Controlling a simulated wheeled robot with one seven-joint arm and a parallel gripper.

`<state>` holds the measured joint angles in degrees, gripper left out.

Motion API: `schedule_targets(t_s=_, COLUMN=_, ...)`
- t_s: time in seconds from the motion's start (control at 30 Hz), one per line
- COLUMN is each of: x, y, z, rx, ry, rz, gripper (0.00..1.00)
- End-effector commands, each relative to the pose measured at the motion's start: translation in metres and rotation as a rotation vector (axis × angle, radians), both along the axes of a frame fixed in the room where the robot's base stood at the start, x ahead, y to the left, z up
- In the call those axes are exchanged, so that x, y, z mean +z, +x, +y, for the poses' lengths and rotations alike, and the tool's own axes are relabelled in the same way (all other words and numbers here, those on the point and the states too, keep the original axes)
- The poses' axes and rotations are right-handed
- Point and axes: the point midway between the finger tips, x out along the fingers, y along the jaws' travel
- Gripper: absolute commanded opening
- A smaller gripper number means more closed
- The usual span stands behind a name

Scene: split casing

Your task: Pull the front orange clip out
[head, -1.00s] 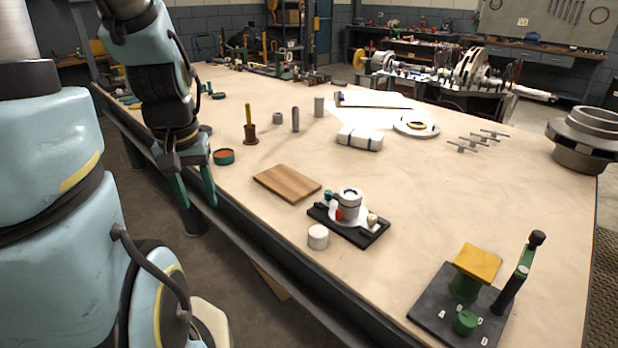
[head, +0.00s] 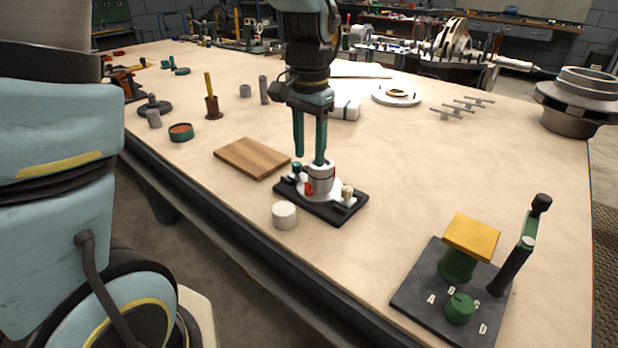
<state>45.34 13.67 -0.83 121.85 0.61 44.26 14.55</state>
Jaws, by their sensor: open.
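The split casing (head: 320,184) is a small grey cylinder on a white disc, fixed to a dark base plate (head: 345,207). The front orange clip (head: 309,189) shows as a small red-orange piece on the casing's near left side. A thin red edge also shows at the casing's right side. My gripper (head: 310,158) is open, pointing down over the casing. Its right finger overlaps the casing top in the picture, and its left finger hangs above the dark green part to the left. I cannot tell whether a finger touches. The clip is below the fingertips.
A white cylinder (head: 284,215) stands just in front of the base plate. A wooden board (head: 252,158) lies to the left. A fixture with a yellow plate (head: 471,236) and an upright lever (head: 520,250) stands at right. The table between is clear.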

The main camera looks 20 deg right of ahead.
Motion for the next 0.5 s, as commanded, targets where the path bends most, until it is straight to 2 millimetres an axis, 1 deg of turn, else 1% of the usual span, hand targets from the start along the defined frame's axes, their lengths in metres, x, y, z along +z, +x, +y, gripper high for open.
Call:
schedule_targets(t_s=0.03, x=-0.011, y=-0.001, z=0.001, rx=0.0, ry=0.004, rz=0.005, gripper=0.5)
schedule_targets(t_s=0.2, x=-0.042, y=-0.001, z=0.001, rx=0.002, ry=0.004, rz=0.003, gripper=0.5)
schedule_targets(t_s=0.33, x=-0.059, y=0.0, z=0.001, rx=0.002, ry=0.003, rz=0.003, gripper=0.5)
schedule_targets(t_s=0.5, x=-0.071, y=0.0, z=0.001, rx=0.002, ry=0.0, rz=0.001, gripper=0.5)
